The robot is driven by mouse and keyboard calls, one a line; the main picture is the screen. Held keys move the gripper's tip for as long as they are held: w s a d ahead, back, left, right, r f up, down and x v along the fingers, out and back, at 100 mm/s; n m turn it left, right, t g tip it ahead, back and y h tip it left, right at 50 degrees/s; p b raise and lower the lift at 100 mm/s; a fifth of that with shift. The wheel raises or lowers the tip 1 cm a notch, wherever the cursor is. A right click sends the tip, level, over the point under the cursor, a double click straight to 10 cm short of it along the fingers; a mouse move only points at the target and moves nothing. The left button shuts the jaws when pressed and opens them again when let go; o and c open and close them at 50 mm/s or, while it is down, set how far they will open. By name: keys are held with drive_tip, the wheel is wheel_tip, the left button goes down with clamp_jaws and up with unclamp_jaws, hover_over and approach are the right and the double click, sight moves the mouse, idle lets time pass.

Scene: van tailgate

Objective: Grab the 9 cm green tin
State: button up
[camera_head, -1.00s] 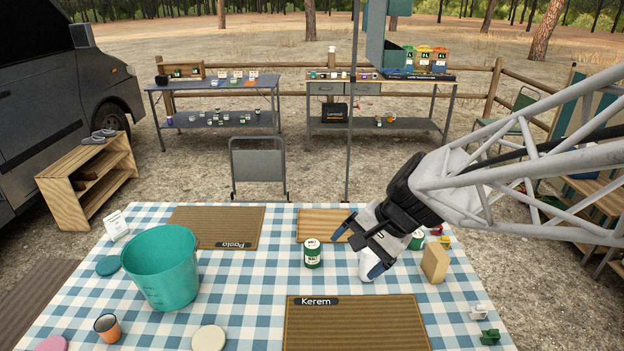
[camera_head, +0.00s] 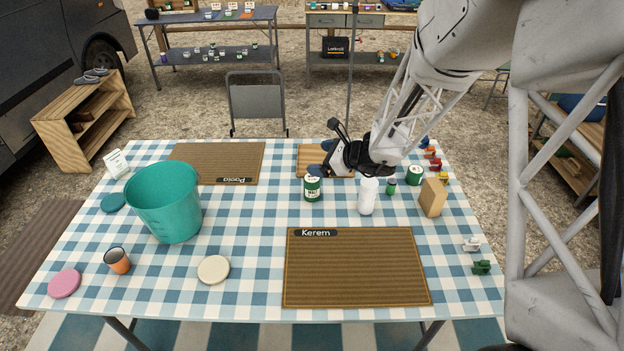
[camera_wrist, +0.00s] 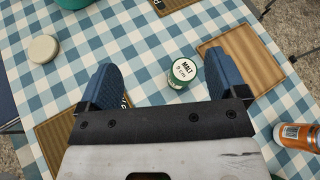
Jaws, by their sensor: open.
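The green tin (camera_head: 312,189) with a white label stands upright on the checked cloth, left of the white bottle. In the wrist view its top (camera_wrist: 184,70) reads "MALT 9 cm". My gripper (camera_head: 322,159) is open and empty, close above and behind the tin in the head view. In the wrist view the tin appears in the gap between the two blue fingers, nearer the right one. I cannot tell the exact height between fingertips and tin. Another green tin (camera_head: 414,175) and a small green container (camera_head: 391,187) stand farther right.
A white bottle (camera_head: 368,196) and a tan block (camera_head: 432,198) stand right of the tin. A wooden board (camera_head: 310,152) lies behind it, the Kerem mat (camera_head: 356,270) in front. A teal bucket (camera_head: 165,205) stands left. An orange can (camera_wrist: 298,136) shows in the wrist view.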

sight(315, 179)
drive_tip(key=w+f+m+t, duration=0.2)
drive_tip(key=w+f+m, duration=0.2)
drive_tip(key=w+f, duration=0.1)
drive_tip(key=shift+d+f+h, duration=0.3)
drive_tip(key=shift+d+f, duration=0.1)
drive_tip(key=shift+f, duration=0.3)
drive_tip(key=shift+w, duration=0.1)
drive_tip(key=shift+f, duration=2.9)
drive_tip(key=shift+f, duration=0.4)
drive_tip(key=shift+a+f, duration=0.1)
drive_tip(key=shift+f, duration=0.15)
drive_tip(key=shift+x, duration=2.4)
